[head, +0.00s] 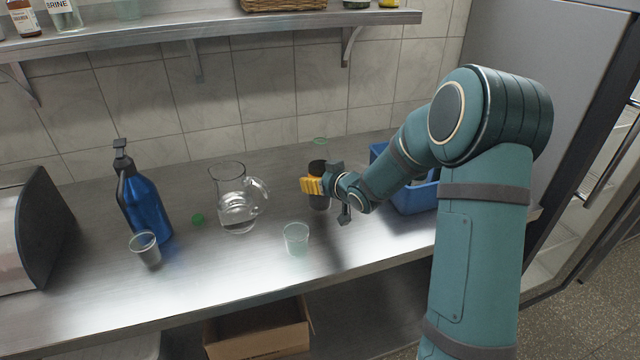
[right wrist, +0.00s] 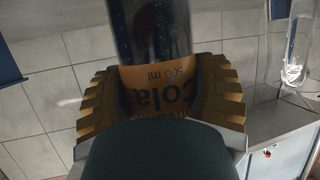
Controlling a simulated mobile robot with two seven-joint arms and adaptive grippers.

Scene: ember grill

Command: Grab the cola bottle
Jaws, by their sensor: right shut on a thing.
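The cola bottle (right wrist: 155,92) is dark with an orange label reading "Cola 500 ml" and appears upside down in the right wrist view. In the head view the dark bottle (head: 319,201) stands upright at the back of the steel counter, partly hidden by my gripper. My right gripper (head: 312,186) has its yellow ribbed fingers on both sides of the bottle at label height and is shut on it. In the right wrist view the fingers (right wrist: 160,95) press against the label from both sides. Whether the bottle's base touches the counter is unclear. My left gripper is not in view.
A blue bin (head: 415,198) is right of the bottle, behind my arm. A shelf (head: 200,28) runs above.

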